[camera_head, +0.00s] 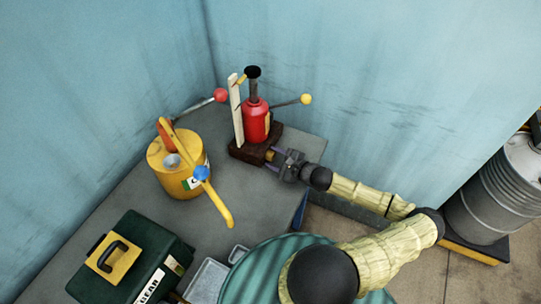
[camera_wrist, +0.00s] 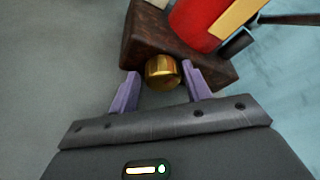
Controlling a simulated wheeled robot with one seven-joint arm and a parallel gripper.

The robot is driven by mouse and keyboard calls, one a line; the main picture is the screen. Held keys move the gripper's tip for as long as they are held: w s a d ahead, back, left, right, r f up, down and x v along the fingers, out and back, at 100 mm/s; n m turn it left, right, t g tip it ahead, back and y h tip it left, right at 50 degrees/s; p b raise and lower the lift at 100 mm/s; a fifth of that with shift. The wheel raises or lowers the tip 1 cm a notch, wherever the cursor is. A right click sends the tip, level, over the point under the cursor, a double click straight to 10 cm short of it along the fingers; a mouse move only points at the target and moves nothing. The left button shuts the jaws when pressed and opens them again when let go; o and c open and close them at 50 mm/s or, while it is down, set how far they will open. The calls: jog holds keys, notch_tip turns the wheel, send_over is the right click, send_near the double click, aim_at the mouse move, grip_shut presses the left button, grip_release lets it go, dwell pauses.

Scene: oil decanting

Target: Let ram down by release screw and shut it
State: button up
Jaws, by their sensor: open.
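The red bottle jack (camera_head: 256,122) stands upright on a dark brown wooden block (camera_head: 244,152) near the back corner of the grey bench. Its ram (camera_head: 253,88) rises from the top under a black round head. In the wrist view the red body (camera_wrist: 195,22) is partly cut off by the frame. A brass release screw (camera_wrist: 163,72) sticks out low, by the block. My gripper (camera_wrist: 161,82) is open, with a purple finger on each side of the screw. Whether the fingers touch it I cannot tell. In the head view my gripper (camera_head: 274,160) reaches in from the right.
A pale upright strip (camera_head: 236,108) stands beside the jack. A yellow-knobbed lever (camera_head: 305,99) and a red-knobbed lever (camera_head: 220,95) stick out nearby. A yellow oil can (camera_head: 180,182) and a green case (camera_head: 150,250) are on the left. Walls close the back.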

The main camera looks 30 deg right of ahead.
jog(key=shift+w, duration=0.2)
jog(key=shift+s+d, duration=0.2)
jog(key=shift+s, duration=0.05)
jog(key=c, duration=0.7)
